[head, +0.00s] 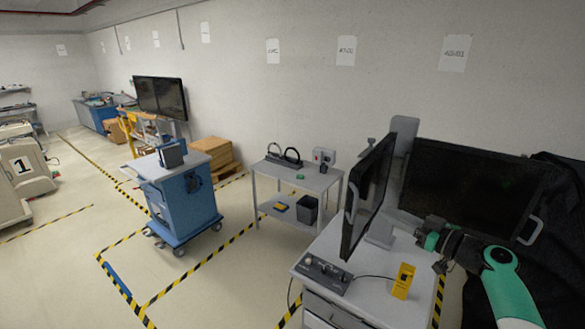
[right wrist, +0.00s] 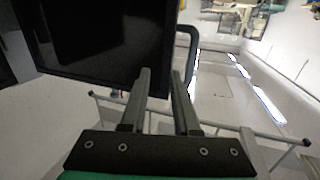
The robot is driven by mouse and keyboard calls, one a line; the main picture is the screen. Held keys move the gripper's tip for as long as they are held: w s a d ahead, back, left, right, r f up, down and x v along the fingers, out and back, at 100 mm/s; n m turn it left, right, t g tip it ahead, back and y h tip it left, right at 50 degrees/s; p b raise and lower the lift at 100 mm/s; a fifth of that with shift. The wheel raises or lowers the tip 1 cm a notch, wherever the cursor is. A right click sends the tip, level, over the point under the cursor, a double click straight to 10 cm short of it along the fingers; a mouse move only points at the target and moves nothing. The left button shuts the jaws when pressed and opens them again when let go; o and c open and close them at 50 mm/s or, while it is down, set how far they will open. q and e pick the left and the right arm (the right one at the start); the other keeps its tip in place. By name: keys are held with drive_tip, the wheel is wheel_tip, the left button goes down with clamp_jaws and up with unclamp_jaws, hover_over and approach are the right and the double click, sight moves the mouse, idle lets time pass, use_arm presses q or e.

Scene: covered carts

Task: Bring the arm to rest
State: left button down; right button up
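My right arm (head: 508,285), green and dark grey, comes in from the lower right in the head view. My right gripper (head: 428,241) is in front of the lower left part of a large black screen (head: 465,185). In the right wrist view the two fingers of my right gripper (right wrist: 160,80) stand apart with nothing between them. A dark panel (right wrist: 90,45) with a grey handle (right wrist: 192,45) is beyond the fingertips; I cannot tell whether they touch it. My left arm and gripper are not in view.
A grey table (head: 302,180), a blue cart (head: 180,198) and wooden boxes (head: 214,153) stand farther left. Open floor (head: 60,275) lies at the lower left.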

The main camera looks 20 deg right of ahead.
drive_tip(key=s+a+r+n+t+h+p, duration=0.1)
drive_tip(key=s+a+r+n+t, duration=0.25)
drive_tip(key=a+r, duration=1.65)
drive_tip(key=s+a+r+m+t+h, duration=0.1)
drive_tip(key=s+a+r+m+t, duration=0.1)
drive_tip(key=s+r, duration=0.5)
drive_tip(key=s+a+r+m+t+h, duration=0.2)
drive_tip(key=s+r+m+t, duration=0.2)
drive_tip(key=s, duration=1)
wheel_tip(320, 180, up, 3)
drive_tip(key=shift+s+t+p, duration=0.15)
drive_tip(key=shift+t+p, duration=0.3)
drive_tip(key=shift+t, duration=0.3)
